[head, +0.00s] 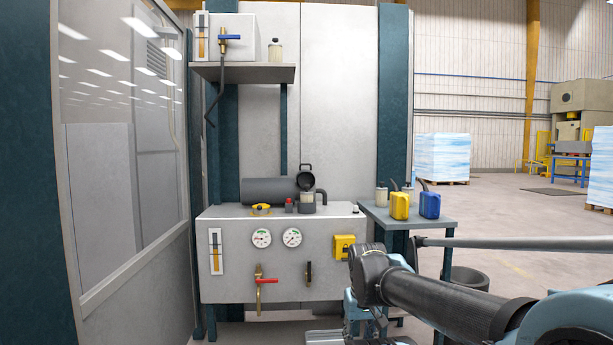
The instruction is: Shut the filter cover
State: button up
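The filter cover (305,178) is a dark round lid with a small loop on top. It stands tipped up, open, above a light filter element (307,198) on the grey cabinet's top. A dark elbow pipe (321,197) is just right of the filter. My arm reaches in from the lower right, and its end, my gripper (362,312), seems to be low in front of the cabinet's right side. It is well below and to the right of the cover, apart from it. Its fingers cannot be made out clearly.
Behind the cover lies a dark cylinder (268,191); a yellow ring (261,209) and red cap (289,204) are left of it. The cabinet front (230,285) carries gauges and valves. A side table (405,222) holds yellow and blue canisters. A shelf (242,73) hangs above.

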aim_at(305, 175)
jog(key=u, duration=0.35)
jog(key=i, duration=1.25)
jog(key=z, duration=0.35)
